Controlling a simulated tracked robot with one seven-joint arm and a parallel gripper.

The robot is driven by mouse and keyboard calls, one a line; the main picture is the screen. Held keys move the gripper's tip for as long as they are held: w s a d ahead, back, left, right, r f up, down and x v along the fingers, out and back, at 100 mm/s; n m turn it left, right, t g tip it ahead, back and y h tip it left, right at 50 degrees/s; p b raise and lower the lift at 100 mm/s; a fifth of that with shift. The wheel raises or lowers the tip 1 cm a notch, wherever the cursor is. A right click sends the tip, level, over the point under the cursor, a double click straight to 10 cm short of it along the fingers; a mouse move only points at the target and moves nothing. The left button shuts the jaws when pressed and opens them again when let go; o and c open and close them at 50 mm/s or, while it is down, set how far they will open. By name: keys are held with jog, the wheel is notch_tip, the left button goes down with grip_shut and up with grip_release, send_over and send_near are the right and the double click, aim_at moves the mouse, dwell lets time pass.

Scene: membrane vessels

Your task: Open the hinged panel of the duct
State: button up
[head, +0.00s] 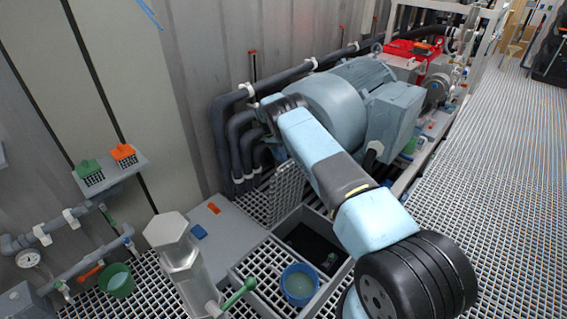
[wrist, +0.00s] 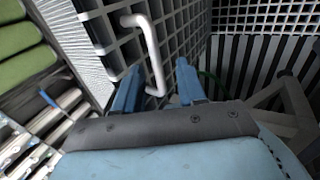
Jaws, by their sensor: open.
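The hinged panel is a grey grating (head: 287,194) standing steeply raised beside a dark square opening of the duct (head: 313,243) in the head view. In the wrist view the panel's grid (wrist: 105,32) fills the upper left, with a pale bar handle (wrist: 151,48) on it. My gripper (wrist: 159,65) is open, its two blue fingers apart. The lower part of the handle appears between the fingers, nearer the left one; I cannot tell whether they touch. In the head view my gripper is hidden behind my arm.
A blue bucket (head: 299,284) stands on the grating beside the opening. A large grey motor (head: 345,95) and dark pipes (head: 222,130) stand behind. A metal post (head: 178,255) and a green-handled valve (head: 238,296) are at the front left. A grating walkway (head: 490,150) lies clear on the right.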

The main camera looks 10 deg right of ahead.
jog(key=v, duration=0.9)
jog(key=shift+w+r, duration=0.2)
jog(key=shift+r, duration=0.05)
jog(key=shift+a, duration=0.1)
